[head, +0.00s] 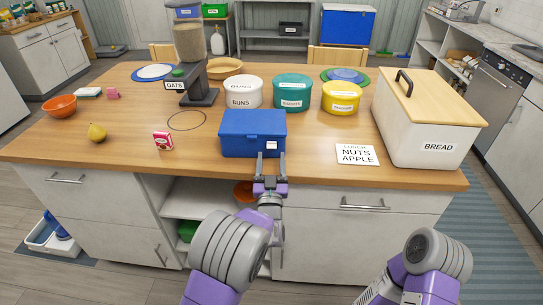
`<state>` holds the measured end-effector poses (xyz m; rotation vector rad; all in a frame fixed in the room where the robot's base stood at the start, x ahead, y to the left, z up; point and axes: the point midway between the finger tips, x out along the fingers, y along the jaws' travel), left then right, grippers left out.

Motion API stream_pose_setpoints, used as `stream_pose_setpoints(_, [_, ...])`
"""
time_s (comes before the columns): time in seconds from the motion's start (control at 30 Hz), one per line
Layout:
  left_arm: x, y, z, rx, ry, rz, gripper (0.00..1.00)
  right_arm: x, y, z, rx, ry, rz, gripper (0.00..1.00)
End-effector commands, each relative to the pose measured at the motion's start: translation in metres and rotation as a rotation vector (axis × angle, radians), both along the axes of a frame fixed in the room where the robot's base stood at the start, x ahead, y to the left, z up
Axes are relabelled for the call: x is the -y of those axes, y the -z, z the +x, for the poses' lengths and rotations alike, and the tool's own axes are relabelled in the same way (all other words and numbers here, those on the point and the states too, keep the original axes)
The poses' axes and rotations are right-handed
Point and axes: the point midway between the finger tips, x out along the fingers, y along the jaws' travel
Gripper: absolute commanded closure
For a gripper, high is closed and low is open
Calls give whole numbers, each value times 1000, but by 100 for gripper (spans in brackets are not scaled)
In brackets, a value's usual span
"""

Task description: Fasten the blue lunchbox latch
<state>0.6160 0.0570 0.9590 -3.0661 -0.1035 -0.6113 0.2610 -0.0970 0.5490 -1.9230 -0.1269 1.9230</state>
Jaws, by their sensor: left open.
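The blue lunchbox (251,128) stands near the front edge of the table with its lid down. Its small white latch (272,145) is on the front face, right of the middle. Whether the latch is fastened is too small to tell. My left gripper (268,158) is open and empty, pointing at the lunchbox front just below the latch. Its fingertips are close to the latch, one on each side of it in the picture; I cannot tell whether they touch. My right arm shows at the lower right, but its gripper is not in view.
The wooden table (225,170) has a card reading "NUTS APPLE" (357,155) to the right and a bread box (430,125) beyond it. A small red box (163,141) lies to the left. White, teal and yellow tubs (343,98) stand behind the lunchbox.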

Motion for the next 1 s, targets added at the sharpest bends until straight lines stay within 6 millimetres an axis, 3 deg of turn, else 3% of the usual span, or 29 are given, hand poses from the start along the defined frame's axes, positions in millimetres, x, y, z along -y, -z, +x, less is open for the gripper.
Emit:
stream_pose_setpoints(0.2, [-1,-8,21,1,1,0,43,0,4,0,0,0,0,67])
stream_pose_setpoints(0.53, [-1,-10,24,-1,1,0,43,0,4,0,0,0,0,67])
stream_pose_setpoints(0.9, [-1,-9,24,-1,1,0,98,0,4,0,0,0,0,67])
stream_pose_setpoints(1.0, [-1,-10,24,-3,1,-1,99,0,3,0,0,0,0,67])
